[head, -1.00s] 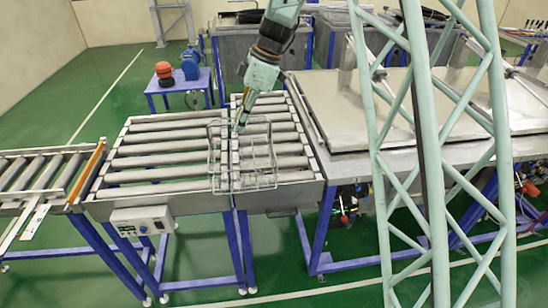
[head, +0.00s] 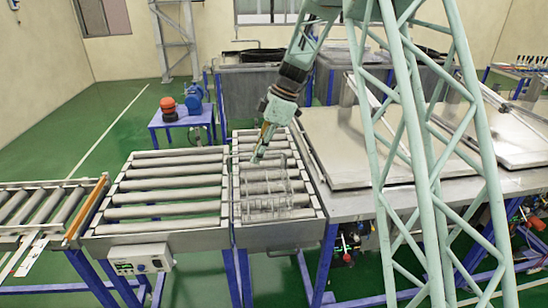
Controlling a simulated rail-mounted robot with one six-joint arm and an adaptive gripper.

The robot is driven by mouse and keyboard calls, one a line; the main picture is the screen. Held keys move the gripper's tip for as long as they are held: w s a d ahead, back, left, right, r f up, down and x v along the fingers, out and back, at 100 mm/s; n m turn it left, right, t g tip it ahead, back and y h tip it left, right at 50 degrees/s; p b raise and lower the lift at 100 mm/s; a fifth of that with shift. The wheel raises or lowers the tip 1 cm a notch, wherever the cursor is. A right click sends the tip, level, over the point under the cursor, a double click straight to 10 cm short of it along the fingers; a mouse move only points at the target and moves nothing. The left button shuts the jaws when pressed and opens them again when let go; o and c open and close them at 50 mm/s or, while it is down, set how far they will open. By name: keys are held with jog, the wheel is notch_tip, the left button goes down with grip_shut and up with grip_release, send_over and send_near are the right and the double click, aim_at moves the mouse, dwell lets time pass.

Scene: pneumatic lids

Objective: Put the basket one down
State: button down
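The basket (head: 264,209) is a thin wire-mesh basket in the head view. It is over the right-hand roller section (head: 238,235), inside that section's side rails in the picture. I cannot tell whether its bottom touches the rollers. My gripper (head: 258,157) is at the top of the basket, by its upper wires, and appears shut on it. The fingertips are small and the exact grip is hard to see.
A wider roller section (head: 160,242) lies to the left, with a narrower conveyor beyond it. A tank with a metal lid (head: 350,150) borders the right side. A green lattice column (head: 440,200) crosses the view. A blue table (head: 182,121) stands behind.

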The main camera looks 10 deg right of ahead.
jog(key=w+d, duration=0.4)
jog(key=d, duration=0.3)
jog(key=shift+w+d+f+p, duration=0.15)
jog(key=shift+w+f+p, duration=0.2)
jog(key=shift+w+p, duration=0.1)
jog(key=shift+f, duration=1.85)
jog(key=c, duration=2.9)
grip_release()
jog(key=shift+v, duration=6.05)
jog(key=shift+s, duration=0.15)
